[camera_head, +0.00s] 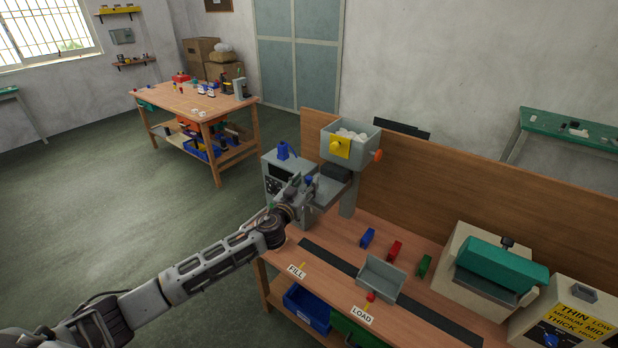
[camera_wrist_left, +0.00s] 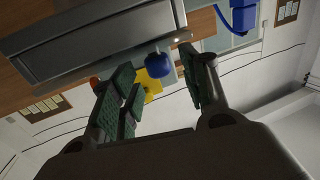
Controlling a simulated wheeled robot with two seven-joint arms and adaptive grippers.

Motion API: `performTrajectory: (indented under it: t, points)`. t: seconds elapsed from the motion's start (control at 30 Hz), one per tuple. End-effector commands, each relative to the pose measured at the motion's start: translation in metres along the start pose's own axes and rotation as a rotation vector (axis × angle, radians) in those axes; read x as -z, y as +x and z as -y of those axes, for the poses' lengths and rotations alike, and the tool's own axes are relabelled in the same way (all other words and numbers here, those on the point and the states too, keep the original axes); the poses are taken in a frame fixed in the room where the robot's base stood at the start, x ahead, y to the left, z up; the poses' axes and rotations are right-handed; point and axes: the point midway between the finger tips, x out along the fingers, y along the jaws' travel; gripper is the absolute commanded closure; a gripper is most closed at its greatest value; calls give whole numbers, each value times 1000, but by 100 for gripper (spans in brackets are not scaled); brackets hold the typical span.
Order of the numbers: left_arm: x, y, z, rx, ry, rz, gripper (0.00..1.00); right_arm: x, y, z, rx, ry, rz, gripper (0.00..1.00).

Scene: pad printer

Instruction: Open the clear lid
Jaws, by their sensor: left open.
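My left gripper (camera_head: 298,186) is open at the grey machine (camera_head: 272,176) on the near left end of the workbench. Its green-padded fingers also show in the left wrist view (camera_wrist_left: 156,66). A round blue knob (camera_wrist_left: 154,86) shows between the fingers there, with gaps on both sides; I see no contact. In the head view a small blue knob (camera_head: 309,180) shows just beyond the fingers. I cannot make out a clear lid as such; the gripper covers part of that area. A grey panel (camera_wrist_left: 90,40) fills the upper left of the wrist view. My right gripper is not in view.
A grey hopper (camera_head: 370,149) with white pieces and a yellow plate stands behind the gripper. A blue fitting (camera_head: 284,151) tops the machine. A grey tray (camera_head: 381,279) and blue, red and green blocks lie on the bench to the right. A wooden back panel (camera_head: 470,185) bounds the bench.

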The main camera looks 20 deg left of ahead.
Motion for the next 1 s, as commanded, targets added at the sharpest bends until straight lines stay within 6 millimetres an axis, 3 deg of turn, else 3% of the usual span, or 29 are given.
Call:
performTrajectory:
  t: [0.4, 0.87, 1.0]
  points:
    - [1, 28, 0, -1, 1, -1, 54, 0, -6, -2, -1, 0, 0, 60]
    - [0, 32, 0, 0, 1, 0, 54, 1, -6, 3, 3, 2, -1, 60]
    - [0, 32, 0, 0, 1, 0, 72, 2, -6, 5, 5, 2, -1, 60]
